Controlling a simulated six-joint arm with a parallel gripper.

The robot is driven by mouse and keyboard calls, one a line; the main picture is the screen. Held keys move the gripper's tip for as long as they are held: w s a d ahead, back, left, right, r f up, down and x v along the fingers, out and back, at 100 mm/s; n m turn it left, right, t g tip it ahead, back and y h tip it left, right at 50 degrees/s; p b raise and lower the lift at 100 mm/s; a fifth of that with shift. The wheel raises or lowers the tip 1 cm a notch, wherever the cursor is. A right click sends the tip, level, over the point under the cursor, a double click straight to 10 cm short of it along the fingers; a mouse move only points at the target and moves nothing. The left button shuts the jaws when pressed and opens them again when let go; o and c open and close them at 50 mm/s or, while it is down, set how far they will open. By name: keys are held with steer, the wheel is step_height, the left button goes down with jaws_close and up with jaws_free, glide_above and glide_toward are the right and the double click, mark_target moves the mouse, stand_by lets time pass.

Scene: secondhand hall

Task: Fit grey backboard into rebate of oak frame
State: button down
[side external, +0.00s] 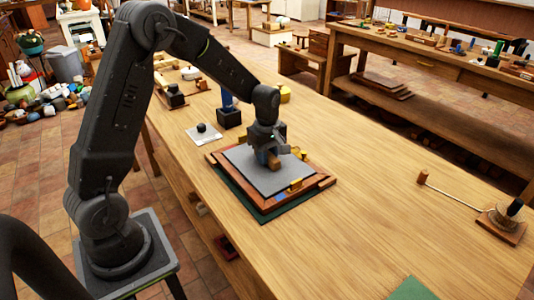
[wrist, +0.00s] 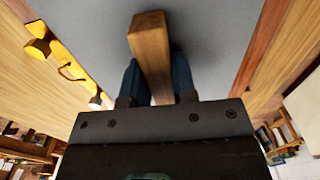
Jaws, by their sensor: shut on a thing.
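The grey backboard (side external: 252,179) lies flat within the outline of the reddish-brown oak frame (side external: 236,187). A wooden block handle (side external: 275,163) stands on the board, and my gripper (side external: 267,156) is shut on it. In the wrist view, the handle (wrist: 150,45) sits between my dark blue fingers, with the grey board (wrist: 90,30) behind it. A reddish-brown frame rail (wrist: 262,45) runs along the board's right side there. I cannot tell whether every board edge sits down in the rebate. My gripper hides part of the board's far side.
The frame rests on a green mat (side external: 229,190). A black block (side external: 229,117) and a white card (side external: 204,134) lie beyond.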

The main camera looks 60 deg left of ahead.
steer(key=shift+f, duration=0.35)
stand_by(0.6)
steer(key=c, duration=0.8)
jaws_free()
steer(key=shift+c, duration=0.2)
step_height(320, 180, up, 13)
steer(key=s+d+r+m+t, duration=0.1)
steer(key=s+d+r+m, duration=0.3)
steer(key=s+r, duration=0.1)
steer(key=s+d+m+t, duration=0.2)
steer(key=s+d+m, duration=0.2)
steer(key=s+m, duration=0.3)
steer(key=s+d+m+t, duration=0.2)
steer(key=s+d+m, duration=0.2)
steer(key=s+m, duration=0.3)
steer(key=s+r, duration=0.1)
steer(key=s, duration=0.1)
steer(key=shift+s+t, duration=0.3)
steer(key=shift+s, duration=0.05)
